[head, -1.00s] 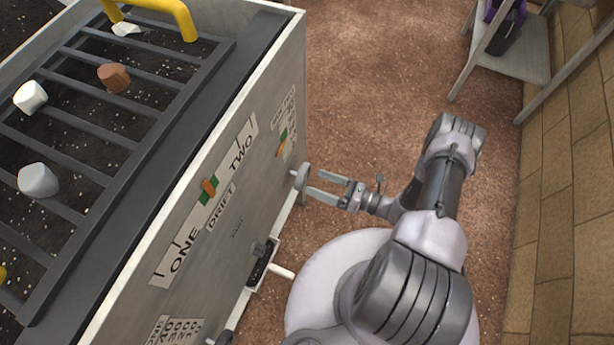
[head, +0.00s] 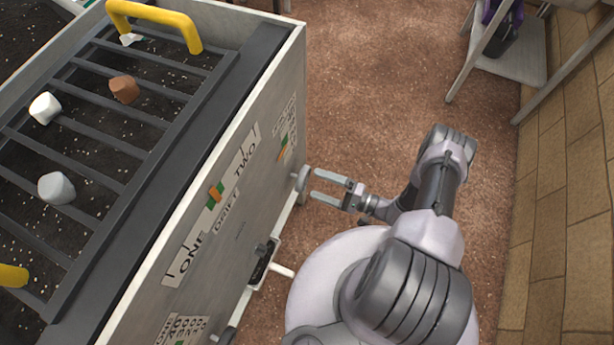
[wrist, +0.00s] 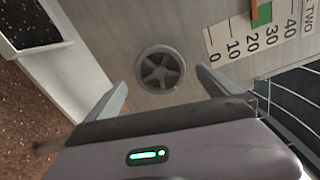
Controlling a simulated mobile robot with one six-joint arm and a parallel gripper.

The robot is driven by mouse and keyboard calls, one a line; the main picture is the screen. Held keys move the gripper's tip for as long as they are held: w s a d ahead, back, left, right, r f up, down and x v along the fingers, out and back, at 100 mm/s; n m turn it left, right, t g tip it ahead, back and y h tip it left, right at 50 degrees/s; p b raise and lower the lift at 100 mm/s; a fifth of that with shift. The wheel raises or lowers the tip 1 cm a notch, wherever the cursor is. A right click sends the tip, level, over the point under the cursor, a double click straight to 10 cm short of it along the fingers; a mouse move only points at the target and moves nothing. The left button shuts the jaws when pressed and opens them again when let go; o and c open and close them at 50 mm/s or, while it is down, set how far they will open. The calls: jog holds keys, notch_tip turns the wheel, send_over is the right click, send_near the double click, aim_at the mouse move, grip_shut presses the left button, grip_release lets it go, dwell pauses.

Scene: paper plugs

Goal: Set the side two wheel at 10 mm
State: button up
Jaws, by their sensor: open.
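The side two wheel (wrist: 160,70) is a round grey spoked handwheel on the pale side panel. It also shows in the head view (head: 302,179), near the far end of the panel. My gripper (head: 312,183) is open beside the wheel. In the wrist view its two fingers point towards the panel, one on each side of the wheel, and grip nothing. The side two scale (wrist: 250,45) is marked 0 to 40, right of the wheel. Its green and orange pointer (wrist: 262,13) stands around the 20 to 30 marks; I cannot tell the exact reading.
The ONE to TWO drift scale (head: 212,200) and a lower lever (head: 262,262) are on the same panel. Yellow handles (head: 155,18) and pale and brown lumps lie on the grating above. Brown floor (head: 370,90) is clear beyond my arm; a brick wall (head: 565,190) stands at right.

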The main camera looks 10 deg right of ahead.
aim_at(306, 181)
jog(key=shift+n, duration=0.4)
jog(key=shift+x, duration=2.05)
jog(key=c, duration=1.4)
jog(key=shift+f, duration=0.1)
